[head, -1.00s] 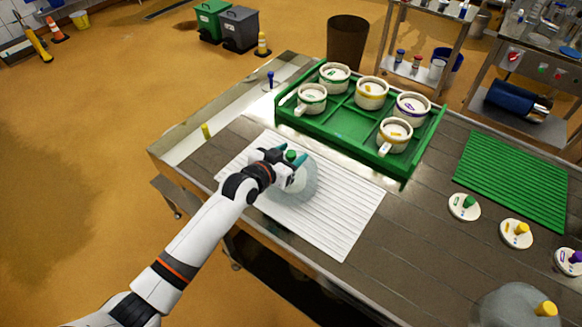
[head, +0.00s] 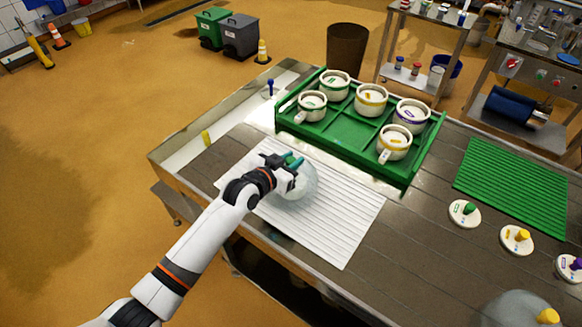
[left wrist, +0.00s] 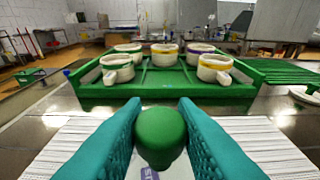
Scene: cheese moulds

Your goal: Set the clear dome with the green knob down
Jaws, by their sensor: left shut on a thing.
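The clear dome (head: 305,186) is over the white ribbed mat (head: 338,225) in the head view. I cannot tell whether its rim touches the mat. My left gripper (head: 289,162) is shut on the dome's green knob. In the left wrist view the green knob (left wrist: 161,136) sits between the two teal fingers, with the camera looking across toward the tray. The dome's body is mostly hidden there. My right gripper is not in view.
A green tray (head: 347,126) with several white moulds stands behind the mat. Right of it are a green ribbed mat (head: 515,185), lids with green (head: 464,214), yellow (head: 517,240) and purple knobs, and another clear dome (head: 512,312) with a yellow knob. The tabletop between is clear.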

